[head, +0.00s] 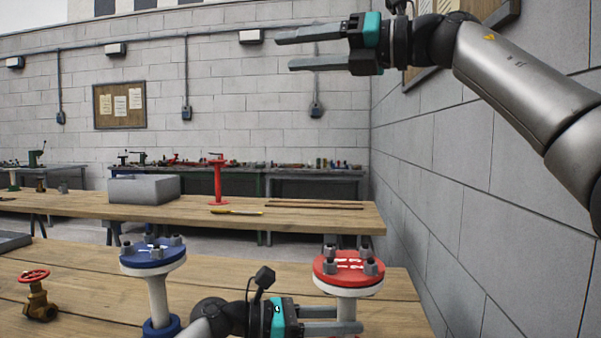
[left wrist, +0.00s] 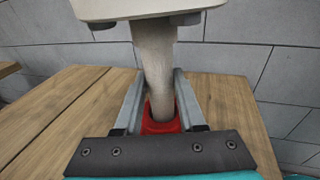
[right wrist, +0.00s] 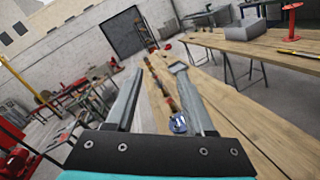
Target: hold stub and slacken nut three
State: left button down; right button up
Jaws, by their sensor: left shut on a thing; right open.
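The red-topped stub has a red flange (head: 340,277) with several grey nuts and bolts around its rim and white marks on top. Which one is nut three I cannot tell. My left gripper (head: 348,320) is shut on the stub's pale pipe below the flange. In the left wrist view the pipe (left wrist: 156,70) stands between the two fingers, above a red base (left wrist: 160,124). My right gripper (head: 282,51) is open and empty, raised high above the bench and pointing left. Its spread fingers (right wrist: 160,80) show in the right wrist view.
A blue-topped stub (head: 152,258) stands left of the red one, near my left forearm. A brass valve with a red handwheel (head: 34,280) sits further left. A second bench with a grey box (head: 145,190) and a red stand (head: 217,180) lies behind. A block wall (head: 480,200) bounds the right.

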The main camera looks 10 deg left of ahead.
dwell(0.4)
jog(key=m+h, duration=0.7)
jog(key=h, duration=1)
send_near(366, 248)
jog(key=x, duration=0.7)
jog(key=shift+w+f, duration=0.1)
jog(key=shift+f, duration=0.3)
grip_shut()
